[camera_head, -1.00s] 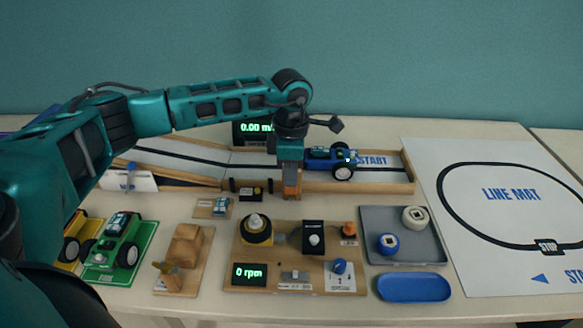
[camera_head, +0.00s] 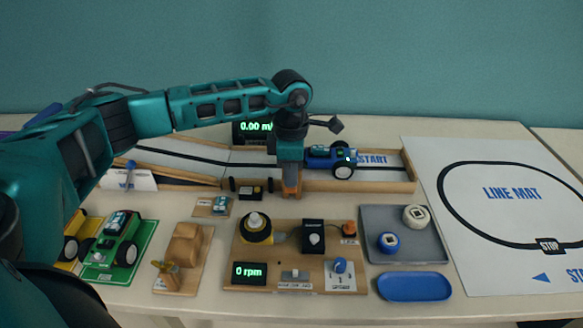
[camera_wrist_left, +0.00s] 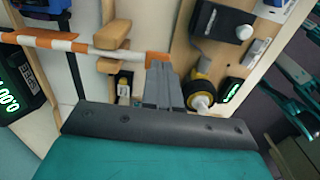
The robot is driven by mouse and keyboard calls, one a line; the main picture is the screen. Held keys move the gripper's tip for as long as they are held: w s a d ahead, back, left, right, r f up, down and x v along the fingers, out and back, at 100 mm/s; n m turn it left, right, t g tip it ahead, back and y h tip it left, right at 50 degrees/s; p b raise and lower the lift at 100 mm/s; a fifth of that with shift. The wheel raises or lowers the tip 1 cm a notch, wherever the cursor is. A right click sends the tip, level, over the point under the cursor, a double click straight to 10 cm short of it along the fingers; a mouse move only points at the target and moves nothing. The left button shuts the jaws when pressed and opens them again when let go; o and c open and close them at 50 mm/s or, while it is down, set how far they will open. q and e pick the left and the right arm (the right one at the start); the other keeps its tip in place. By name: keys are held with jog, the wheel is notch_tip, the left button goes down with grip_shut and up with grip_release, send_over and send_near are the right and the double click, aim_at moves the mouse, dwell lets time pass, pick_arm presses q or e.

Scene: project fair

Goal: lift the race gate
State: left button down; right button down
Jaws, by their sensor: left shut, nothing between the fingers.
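The race gate (camera_wrist_left: 60,43) is an orange-and-white striped bar with a wooden, handle-like piece (camera_wrist_left: 113,33) beside it in the left wrist view. In the head view only an orange part of the gate (camera_head: 291,184) shows at the track's front edge, below my left gripper. My left gripper (camera_head: 290,168) points down there; in the left wrist view its grey fingers (camera_wrist_left: 160,68) are shut and empty. Their tips are close to the bar's orange end; I cannot tell whether they touch. My right gripper is not in view.
A blue car (camera_head: 331,158) stands on the wooden track (camera_head: 385,184), just right of my gripper. In front are a wooden control board (camera_head: 275,268), a grey tray (camera_head: 415,251) and a blue dish (camera_head: 414,287). The line mat (camera_head: 490,225) fills the right side.

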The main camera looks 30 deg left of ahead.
pick_arm(q)
jog(key=shift+w+a+f+b, duration=0.15)
jog(key=shift+f+b, duration=0.65)
jog(key=shift+f, duration=0.4)
jog(key=shift+w+f+b, duration=0.15)
jog(key=shift+f+b, duration=0.65)
jog(key=shift+f, duration=0.35)
